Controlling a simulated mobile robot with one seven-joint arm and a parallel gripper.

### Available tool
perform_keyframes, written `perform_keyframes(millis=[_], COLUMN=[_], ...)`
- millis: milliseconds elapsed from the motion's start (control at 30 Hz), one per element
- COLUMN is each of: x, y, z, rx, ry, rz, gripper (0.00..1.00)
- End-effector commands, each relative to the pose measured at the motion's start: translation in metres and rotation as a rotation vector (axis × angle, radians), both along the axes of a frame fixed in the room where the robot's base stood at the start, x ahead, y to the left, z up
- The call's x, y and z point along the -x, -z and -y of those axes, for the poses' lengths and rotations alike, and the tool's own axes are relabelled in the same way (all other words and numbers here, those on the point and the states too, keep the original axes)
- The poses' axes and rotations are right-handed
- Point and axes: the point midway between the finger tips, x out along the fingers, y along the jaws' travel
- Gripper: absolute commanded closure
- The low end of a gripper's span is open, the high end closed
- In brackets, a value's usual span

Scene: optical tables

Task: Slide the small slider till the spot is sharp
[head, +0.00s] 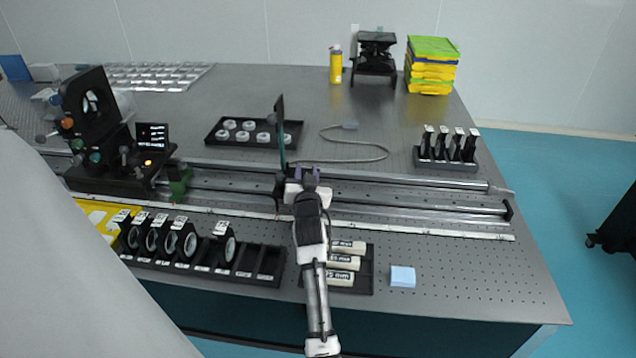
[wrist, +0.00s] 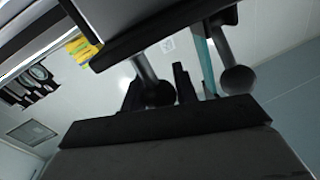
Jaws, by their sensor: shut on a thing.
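Two long metal rails (head: 420,200) run across the table. A thin upright dark panel (head: 281,135) stands on a dark carriage on them, near the middle. A small purple piece (head: 305,172) shows at the carriage's right side. My gripper (head: 303,181) reaches over the rails there and is shut on the small slider, apparently by this purple piece; the arm hides most of the hold. A green slider block (head: 180,185) sits farther left on the rails. In the wrist view, dark fingers (wrist: 182,85) stand near two round rod ends.
Left stands a dark optics mount (head: 95,130) with coloured knobs and a small display (head: 153,135). A lens rack (head: 200,255) and a tray of labelled white blocks (head: 365,262) lie in front. The rails right of my gripper are clear.

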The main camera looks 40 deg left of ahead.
Motion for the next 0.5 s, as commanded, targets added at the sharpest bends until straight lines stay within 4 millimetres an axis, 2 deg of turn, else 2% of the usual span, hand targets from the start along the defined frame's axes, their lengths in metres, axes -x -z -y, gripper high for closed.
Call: perform_keyframes(millis=[33, 200, 500], x=[0.007, 0.022, 0.024], y=[0.003, 0.000, -0.001], z=[-0.018, -0.042, -0.045], rx=[-0.003, -0.004, -0.001], ry=[-0.011, -0.009, -0.001], rz=[0.006, 0.006, 0.002], gripper=[1.00, 1.00, 1.00])
